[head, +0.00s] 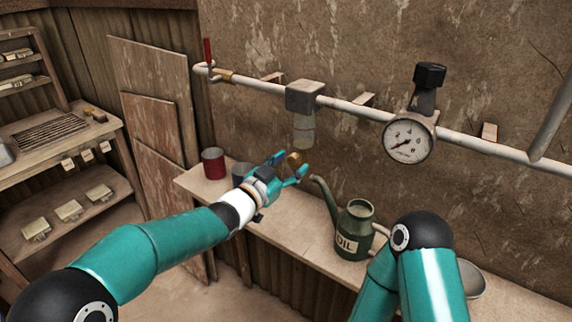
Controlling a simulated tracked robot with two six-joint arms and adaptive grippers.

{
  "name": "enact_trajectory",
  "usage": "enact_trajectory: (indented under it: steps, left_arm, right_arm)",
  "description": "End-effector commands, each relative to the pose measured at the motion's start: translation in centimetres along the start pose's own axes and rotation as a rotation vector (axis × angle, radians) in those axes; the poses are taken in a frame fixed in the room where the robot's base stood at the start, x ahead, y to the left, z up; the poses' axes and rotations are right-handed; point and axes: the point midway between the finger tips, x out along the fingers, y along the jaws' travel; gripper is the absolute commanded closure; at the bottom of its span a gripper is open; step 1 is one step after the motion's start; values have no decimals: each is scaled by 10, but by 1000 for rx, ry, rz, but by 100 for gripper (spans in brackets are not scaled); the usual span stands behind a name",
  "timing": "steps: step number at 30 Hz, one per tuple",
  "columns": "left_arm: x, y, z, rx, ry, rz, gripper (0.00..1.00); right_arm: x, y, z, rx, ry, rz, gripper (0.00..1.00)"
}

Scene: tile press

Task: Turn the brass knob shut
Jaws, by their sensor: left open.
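The small brass knob (294,158) shows just below the cloudy bowl of the grey filter unit (305,97) on the wall pipe. My left gripper (292,163) is open, with its teal fingertips on either side of the knob. I cannot tell whether the fingers touch it. The knob's lower part is hard to make out behind the fingers. My right arm shows at the bottom right, but its gripper is not in view.
The white pipe (352,108) carries a red-handled valve (208,52) and a pressure gauge (408,138). On the bench (280,226) stand a red tin (214,163), a grey tin (241,174), a green oil can (354,228) and a bowl (470,279). Shelves (60,150) stand at left.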

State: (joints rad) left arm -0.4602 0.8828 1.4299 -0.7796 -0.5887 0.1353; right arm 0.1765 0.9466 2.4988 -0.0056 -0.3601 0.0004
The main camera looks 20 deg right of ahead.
Motion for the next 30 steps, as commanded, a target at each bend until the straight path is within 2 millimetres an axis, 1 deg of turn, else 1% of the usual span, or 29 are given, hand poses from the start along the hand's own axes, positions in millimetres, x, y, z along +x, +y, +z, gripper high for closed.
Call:
enact_trajectory:
  steps: [1,8,9,11,12,15,20,26,30]
  left_arm:
    - [0,0,0,0,0,0,46]
    - [0,0,0,0,0,0,84]
    - [0,0,0,0,0,0,91]
    - [0,0,0,0,1,1,100]
    - [-8,-6,1,0,0,-3,100]
    - [-3,-2,0,2,1,-1,100]
    - [0,0,1,26,1,-1,100]
    - [0,1,1,106,6,-1,100]
    - [0,2,2,202,8,-1,100]
  right_arm:
    - [0,0,0,0,0,0,42]
    - [0,0,0,0,0,0,42]
    - [0,0,0,0,0,0,42]
    - [0,0,0,0,0,0,42]
    - [0,0,0,2,1,0,42]
    - [1,0,0,0,0,0,42]
    - [5,2,0,0,0,0,42]
    - [18,7,0,0,0,0,42]
    - [32,12,0,0,0,0,42]
